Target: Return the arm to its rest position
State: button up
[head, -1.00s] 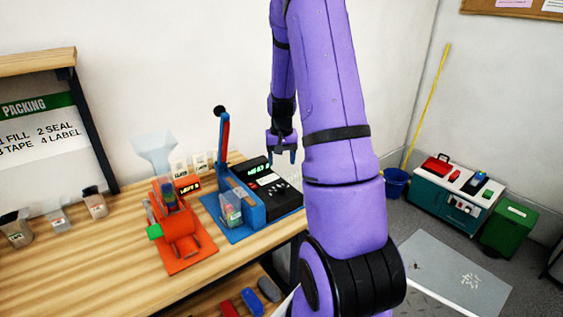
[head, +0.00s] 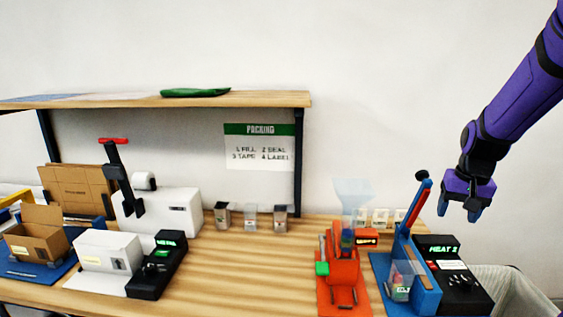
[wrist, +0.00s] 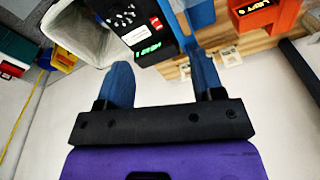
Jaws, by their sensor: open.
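My purple arm comes in from the upper right of the head view. My gripper (head: 459,211) hangs above the right end of the bench, up and to the right of the blue heat sealer (head: 412,262). Its two blue fingers are apart with nothing between them. In the wrist view the gripper (wrist: 163,85) also shows open and empty, with the sealer's black control box (wrist: 135,25) beyond the fingers. The gripper looks clear of the bench and machines.
The bench (head: 240,270) carries an orange dispenser (head: 341,275), several small cups (head: 251,218), a white machine with a black lever (head: 165,212) and an open carton (head: 37,235). A shelf (head: 130,100) stands behind. A bin (head: 515,290) stands right of the bench.

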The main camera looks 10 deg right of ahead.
jog(key=s+a+r+n+t, duration=0.1)
jog(key=s+a+r+n, duration=0.2)
jog(key=s+a+r, duration=0.3)
jog(key=s+a+r+n+t, duration=0.2)
jog(key=s+a+r, duration=0.5)
jog(key=s+a, duration=0.5)
jog(key=shift+s+a+n+t, duration=0.2)
jog(key=shift+a+n+t, duration=0.1)
jog(key=shift+a+n, duration=0.2)
